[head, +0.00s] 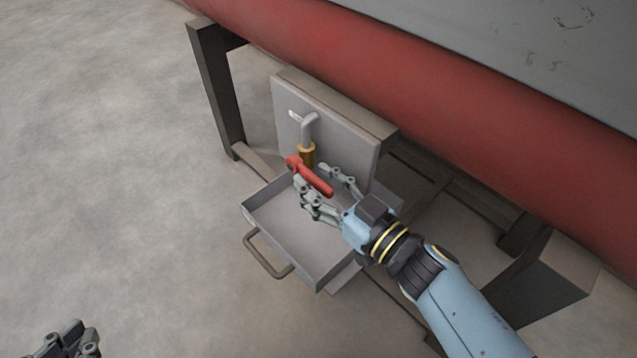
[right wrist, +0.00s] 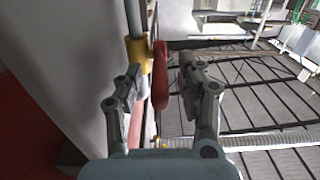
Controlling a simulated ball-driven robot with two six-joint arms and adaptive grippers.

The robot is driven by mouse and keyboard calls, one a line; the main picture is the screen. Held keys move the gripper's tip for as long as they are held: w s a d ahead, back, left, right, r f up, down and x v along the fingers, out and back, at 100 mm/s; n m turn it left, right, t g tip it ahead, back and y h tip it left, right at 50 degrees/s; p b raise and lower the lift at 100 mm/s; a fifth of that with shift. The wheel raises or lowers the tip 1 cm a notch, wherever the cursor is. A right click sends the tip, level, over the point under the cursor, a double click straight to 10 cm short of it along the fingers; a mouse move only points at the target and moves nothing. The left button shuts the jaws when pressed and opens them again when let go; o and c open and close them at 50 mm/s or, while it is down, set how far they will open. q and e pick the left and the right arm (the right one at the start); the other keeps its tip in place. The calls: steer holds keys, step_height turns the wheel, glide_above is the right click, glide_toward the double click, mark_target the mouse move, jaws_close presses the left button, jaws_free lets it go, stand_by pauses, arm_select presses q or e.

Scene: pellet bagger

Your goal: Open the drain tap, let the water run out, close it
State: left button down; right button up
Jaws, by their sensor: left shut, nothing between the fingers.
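The drain tap has a brass body (head: 307,155) under a grey bent pipe (head: 310,126) on a grey plate. Its red lever (head: 316,180) slants down to the right in the head view. My right gripper (head: 311,174) is open, with one finger on each side of the lever. In the right wrist view the red lever (right wrist: 160,76) stands between the open fingers, with a gap visible on both sides. The brass body (right wrist: 138,54) is just beyond the left finger. No water stream is visible. My left gripper (head: 72,338) is at the bottom left corner, shut and empty, partly cut off.
A grey drip tray (head: 262,191) with a front handle (head: 266,257) sits below the tap; its visible floor looks empty. A large red cylinder (head: 430,105) and dark frame legs (head: 217,90) stand behind. The concrete floor on the left is clear.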

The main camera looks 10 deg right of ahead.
jaws_close()
stand_by(0.3)
stand_by(0.4)
